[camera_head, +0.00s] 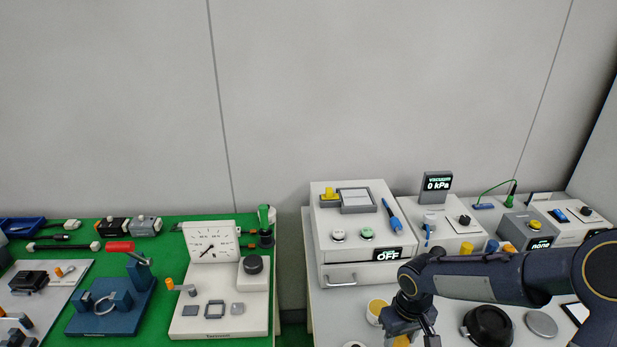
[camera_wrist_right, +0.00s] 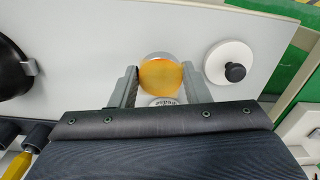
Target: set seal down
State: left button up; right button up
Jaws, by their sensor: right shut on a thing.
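My right gripper (camera_head: 412,342) comes in from the right, low over the grey table. In the right wrist view its two fingers (camera_wrist_right: 160,85) are shut on a round orange piece (camera_wrist_right: 160,77), which looks like the seal, though I cannot be sure. The same orange-yellow shows between the fingers in the head view (camera_head: 400,341). A pale grey rim shows behind the piece, and a small label shows just below it. I cannot tell whether the piece touches what is beneath. My left gripper is not in view.
A white pot with yellow contents (camera_head: 377,308) stands close beside the right gripper. A black bowl-like part (camera_head: 488,325) and a grey disc (camera_head: 541,323) lie to the right. A white disc with a black knob (camera_wrist_right: 230,65) is nearby.

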jog(key=f+m, duration=0.1)
jog(key=w+f+m, duration=0.1)
jog(key=shift+w+a+m, duration=0.15)
jog(key=shift+a+m, duration=0.1)
jog(key=shift+m, duration=0.15)
jog(key=s+a+r+n, duration=0.3)
jog(key=s+a+r, duration=0.3)
jog(key=s+r, duration=0.45)
jog(key=w+d+f, duration=0.1)
jog(key=w+f, duration=0.1)
jog(key=w, duration=0.2)
jog(key=w+d+f+p, duration=0.1)
jog(key=w+d+f, duration=0.1)
jog(key=w+f, duration=0.1)
jog(key=w+d+f+p, duration=0.1)
jog(key=w+f, duration=0.2)
jog(key=w, duration=0.2)
jog(key=shift+w+d+f, duration=0.15)
jog(key=shift+w+f, duration=0.05)
jog(key=shift+w, duration=0.1)
jog(key=shift+w+d+f, duration=0.15)
jog(key=shift+w+f, duration=0.1)
jog(key=shift+f, duration=0.15)
notch_tip(320, 180, down, 3)
jog(key=shift+f, duration=0.1)
